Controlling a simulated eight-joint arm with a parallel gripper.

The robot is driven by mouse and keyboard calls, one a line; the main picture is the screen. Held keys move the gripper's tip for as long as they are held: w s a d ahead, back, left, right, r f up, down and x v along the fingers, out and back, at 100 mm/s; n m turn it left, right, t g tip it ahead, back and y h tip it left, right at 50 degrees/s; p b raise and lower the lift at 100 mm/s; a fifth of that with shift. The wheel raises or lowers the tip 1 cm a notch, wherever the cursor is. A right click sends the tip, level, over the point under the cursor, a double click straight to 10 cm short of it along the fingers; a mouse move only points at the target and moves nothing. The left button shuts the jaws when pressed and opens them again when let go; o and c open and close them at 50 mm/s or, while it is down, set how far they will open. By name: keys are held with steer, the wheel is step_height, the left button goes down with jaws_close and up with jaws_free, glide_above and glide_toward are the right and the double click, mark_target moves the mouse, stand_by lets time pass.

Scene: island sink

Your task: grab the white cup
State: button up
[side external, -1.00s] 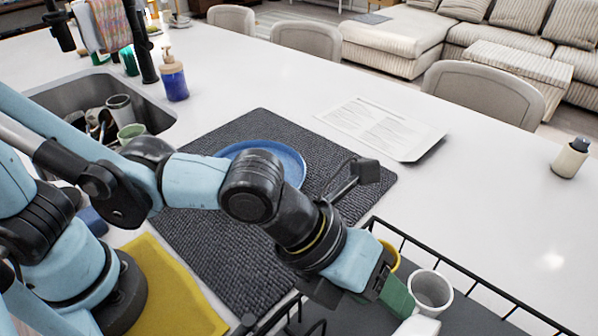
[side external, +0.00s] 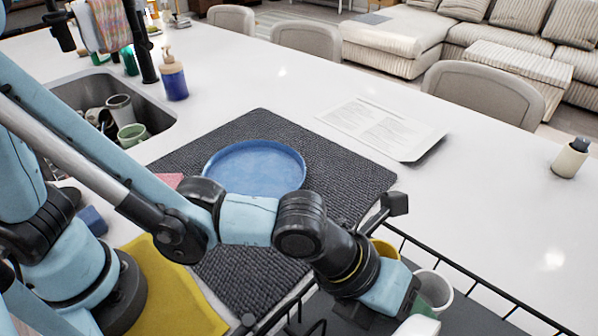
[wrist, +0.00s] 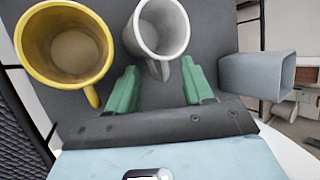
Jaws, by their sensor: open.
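The white cup (wrist: 163,29) stands in the dark rack, at the top middle of the wrist view. It is partly hidden behind my gripper in the side view (side external: 436,287). My gripper (wrist: 158,88) is open, with its green fingers pointing at the cup. The cup's handle (wrist: 159,69) extends toward me into the gap between the fingers. The fingers appear apart from the handle. In the side view my gripper (side external: 428,297) is low over the rack, and its fingertips are mostly hidden.
A yellow mug (wrist: 66,52) stands just left of the white cup. A grey square container (wrist: 257,75) is to the right. The rack's black wire rim (side external: 470,276) runs along the far side. A blue plate (side external: 254,168) lies on the dark mat (side external: 345,190).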

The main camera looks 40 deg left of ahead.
steer(key=shift+c, duration=0.3)
jaws_close()
steer(key=shift+r, duration=0.1)
